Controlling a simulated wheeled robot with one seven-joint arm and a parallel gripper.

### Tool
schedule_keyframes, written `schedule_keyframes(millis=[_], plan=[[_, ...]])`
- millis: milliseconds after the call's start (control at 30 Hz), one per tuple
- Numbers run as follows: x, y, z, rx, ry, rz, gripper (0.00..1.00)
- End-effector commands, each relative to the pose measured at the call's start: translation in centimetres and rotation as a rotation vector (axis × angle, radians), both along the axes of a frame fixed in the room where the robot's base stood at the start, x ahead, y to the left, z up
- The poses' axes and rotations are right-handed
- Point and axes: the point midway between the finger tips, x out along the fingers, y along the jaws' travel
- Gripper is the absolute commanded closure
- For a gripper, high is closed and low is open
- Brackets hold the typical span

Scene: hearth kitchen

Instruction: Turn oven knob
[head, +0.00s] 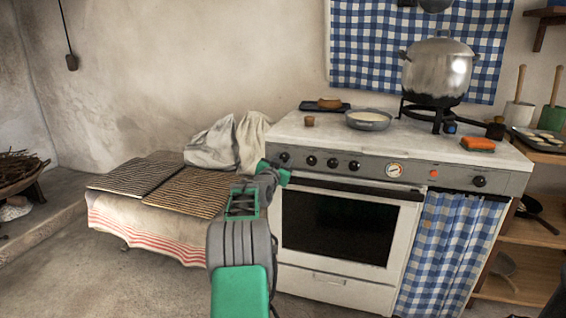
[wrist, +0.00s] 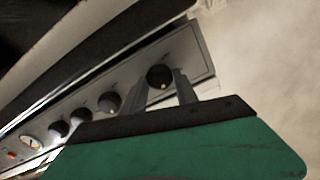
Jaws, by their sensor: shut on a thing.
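The white stove's grey control panel (head: 376,169) carries a row of black knobs, a round gauge (head: 395,170) and a red light (head: 433,174). My gripper (head: 281,171) is at the panel's left end, at the leftmost knob (head: 284,157). In the wrist view, this same knob (wrist: 160,77) sits between the two grey fingers, with a pale mark on its lower part. The gripper is shut on it. The other knobs beside it (wrist: 110,102) are untouched. The oven door (head: 338,225) is closed below the panel.
A pot (head: 437,72) stands on a burner on the stove top, with a grey pan (head: 369,120) and an orange sponge (head: 478,144). A low bench with striped mats (head: 185,195) and a draped cloth (head: 212,145) is at left. Floor is free in front.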

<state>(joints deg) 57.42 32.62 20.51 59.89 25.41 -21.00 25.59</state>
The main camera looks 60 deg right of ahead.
Motion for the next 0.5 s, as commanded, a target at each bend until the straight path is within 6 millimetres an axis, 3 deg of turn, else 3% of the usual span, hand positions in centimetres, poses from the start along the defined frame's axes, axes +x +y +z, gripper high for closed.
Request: schedule_keyframes(millis=[133,167,400,500], plan=[[0.11,0.06,-0.34,0.006,0.002,0.002,1.0],[0.11,0.06,-0.34,0.006,0.002,0.002,0.64],[-0.03,-0.02,-0.17,0.002,0.001,0.0,0.44],[-0.07,-0.03,-0.11,0.001,0.001,-0.001,0.43]])
